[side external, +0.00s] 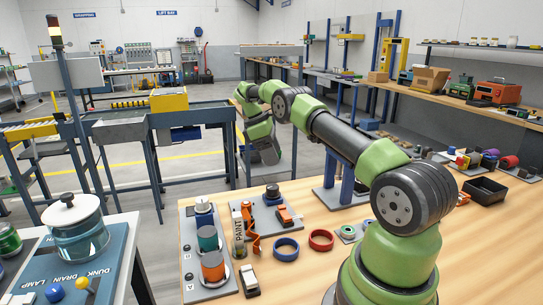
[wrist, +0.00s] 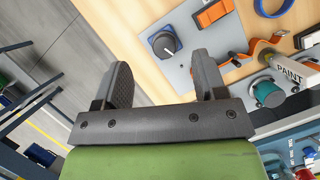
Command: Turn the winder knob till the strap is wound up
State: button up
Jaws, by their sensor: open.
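The winder knob (wrist: 165,43) is black and round with a pale pointer mark, on a grey plate (wrist: 192,32). In the side view the knob (side external: 272,190) stands at the back of the work table. An orange strap (wrist: 240,58) lies bent near an orange buckle block (wrist: 212,13); the strap also shows in the side view (side external: 252,243). My gripper (wrist: 161,62) is open and empty, its fingers apart. In the wrist view the knob appears beyond the gap between the fingertips. In the side view the fingers are hard to make out.
A paint tube (side external: 239,237) stands beside the strap. Teal (side external: 208,239) and orange (side external: 213,266) cylinders stand to its left. Blue (side external: 286,249) and red (side external: 321,240) rings lie to the right. The table's front right is bare wood.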

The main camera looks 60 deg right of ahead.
aim_at(273, 187)
jog(key=m+t, duration=0.1)
jog(key=m, duration=0.1)
jog(key=m+t+y, duration=0.1)
jog(key=m, duration=0.1)
jog(key=m+t, duration=0.2)
jog(key=m, duration=0.1)
jog(key=shift+s+d+f+y, duration=0.2)
jog(key=shift+s+f+y, duration=0.05)
jog(key=shift+f+y, duration=0.15)
notch_tip(273, 187, down, 10)
jog(key=shift+w+a+r, duration=0.1)
jog(key=shift+c, duration=0.2)
jog(key=c, duration=0.9)
